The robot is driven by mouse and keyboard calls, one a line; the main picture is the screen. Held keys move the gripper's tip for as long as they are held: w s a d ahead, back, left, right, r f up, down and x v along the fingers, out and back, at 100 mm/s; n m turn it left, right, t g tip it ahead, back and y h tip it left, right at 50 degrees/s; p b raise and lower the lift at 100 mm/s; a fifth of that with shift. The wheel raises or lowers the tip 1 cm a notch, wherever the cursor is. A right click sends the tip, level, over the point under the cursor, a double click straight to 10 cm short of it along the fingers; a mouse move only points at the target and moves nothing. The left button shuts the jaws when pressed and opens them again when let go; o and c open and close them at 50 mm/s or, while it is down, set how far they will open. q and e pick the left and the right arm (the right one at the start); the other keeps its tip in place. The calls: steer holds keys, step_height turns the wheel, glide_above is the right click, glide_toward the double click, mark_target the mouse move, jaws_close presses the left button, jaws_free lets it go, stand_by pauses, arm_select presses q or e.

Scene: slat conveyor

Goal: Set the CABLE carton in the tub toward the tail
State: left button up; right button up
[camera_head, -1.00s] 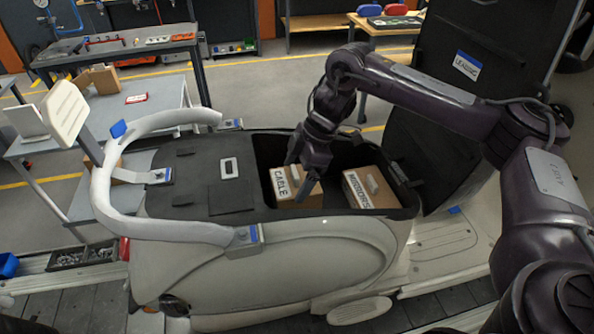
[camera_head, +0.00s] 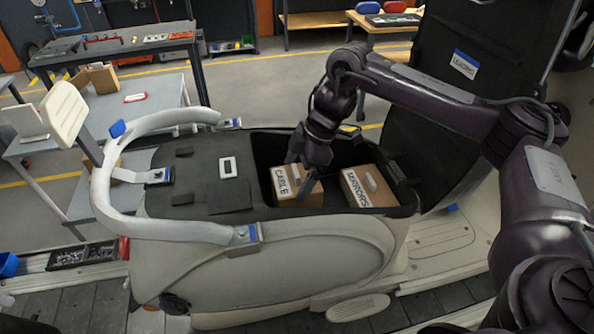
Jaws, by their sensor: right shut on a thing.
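The brown CABLE carton (camera_head: 284,181) is in the open black tub (camera_head: 262,160) of the cream vehicle body, at the left side of the tub. My right gripper (camera_head: 305,186) reaches down into the tub and is shut on this carton. The gripper hides part of the carton's top. The carton looks upright, with its label strip showing on the left. I cannot see whether its underside touches the tub floor. My left gripper is not in view.
A MIRRORS carton (camera_head: 380,192) stands to the right in the same tub. A raised dark lid (camera_head: 440,130) with a label is behind it on the right. A white handlebar (camera_head: 103,195) curves around the dark cover on the left. Workbenches stand behind.

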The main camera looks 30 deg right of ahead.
steer(key=shift+f, duration=0.5)
stand_by(0.4)
steer(key=o, duration=1.1)
steer(key=shift+r, duration=0.1)
steer(key=shift+d+r, duration=0.2)
steer(key=shift+r, duration=0.15)
steer(key=p+v, duration=0.1)
steer(key=v, duration=0.6)
steer(key=shift+a, duration=0.1)
steer(key=shift+f, duration=0.1)
